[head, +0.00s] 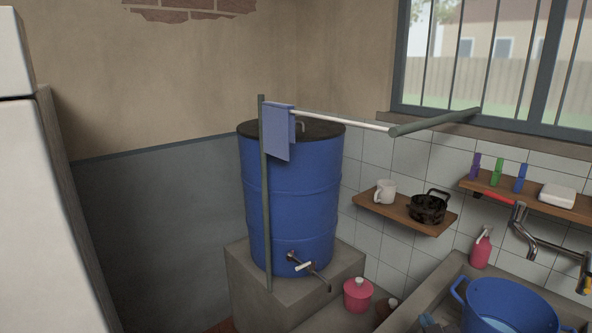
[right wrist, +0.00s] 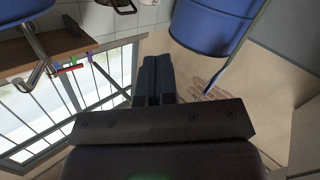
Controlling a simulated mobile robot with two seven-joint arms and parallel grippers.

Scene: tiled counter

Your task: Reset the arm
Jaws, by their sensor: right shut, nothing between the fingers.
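My right gripper (right wrist: 153,62) shows in the right wrist view. Its two dark fingers lie side by side, shut, with nothing between them. It is in the air, apart from the shelf and the barrel around it. I cannot make out either gripper in the head view, and my left gripper is not visible. The right wrist view looks inverted: the blue barrel (right wrist: 210,22) is at the top right and the barred window (right wrist: 75,95) at the left.
In the head view the blue barrel (head: 320,200) stands on a concrete block (head: 245,290). A rail (head: 345,120) with a blue cloth (head: 278,135) runs before it. Shelves hold a white mug (head: 386,192) and black pot (head: 428,208). A blue pot (head: 505,305) sits in the sink.

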